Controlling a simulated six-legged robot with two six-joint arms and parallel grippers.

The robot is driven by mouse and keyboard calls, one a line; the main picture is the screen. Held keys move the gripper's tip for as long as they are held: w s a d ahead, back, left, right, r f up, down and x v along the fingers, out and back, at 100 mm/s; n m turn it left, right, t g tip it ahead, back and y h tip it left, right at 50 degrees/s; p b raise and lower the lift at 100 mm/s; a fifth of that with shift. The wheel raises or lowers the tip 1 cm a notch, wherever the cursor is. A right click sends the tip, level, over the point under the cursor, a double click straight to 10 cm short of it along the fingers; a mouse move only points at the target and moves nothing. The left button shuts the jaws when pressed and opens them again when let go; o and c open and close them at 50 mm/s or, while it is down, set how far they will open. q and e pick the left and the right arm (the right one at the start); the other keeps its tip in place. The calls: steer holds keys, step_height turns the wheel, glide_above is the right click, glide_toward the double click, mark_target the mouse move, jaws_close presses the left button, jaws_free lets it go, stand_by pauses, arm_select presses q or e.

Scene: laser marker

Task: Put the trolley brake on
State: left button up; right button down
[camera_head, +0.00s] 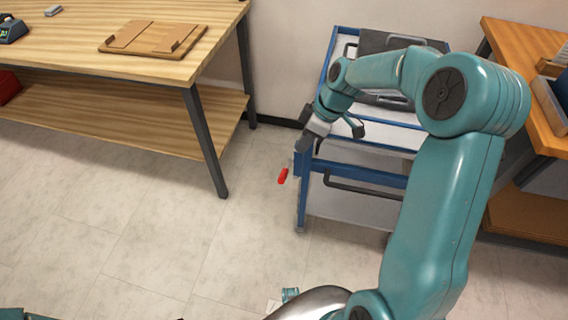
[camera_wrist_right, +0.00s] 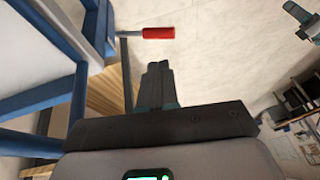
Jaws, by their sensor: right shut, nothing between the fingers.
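The trolley (camera_head: 365,178) has a blue frame and pale shelves. It stands at the centre right of the head view, partly hidden behind my right arm. A red-handled lever (camera_head: 283,176) sticks out by its front left post. In the right wrist view the red handle (camera_wrist_right: 158,32) lies sideways on a short metal stem beside the blue frame. My right gripper (camera_head: 304,142) is at the trolley's front left corner, above the handle and apart from it. Its fingers (camera_wrist_right: 157,72) are shut and empty, pointing toward the handle.
A wooden workbench (camera_head: 120,62) with a lower shelf and dark legs stands at the left. Another wooden bench (camera_head: 520,45) is close to the trolley's right side. A dark case (camera_head: 375,42) lies on the trolley. The tiled floor (camera_head: 140,200) between left bench and trolley is clear.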

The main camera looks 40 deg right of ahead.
mark_target(283, 173)
steer(key=shift+f, duration=0.1)
steer(key=b+x, duration=0.1)
steer(key=x, duration=0.9)
steer(key=shift+b, duration=0.3)
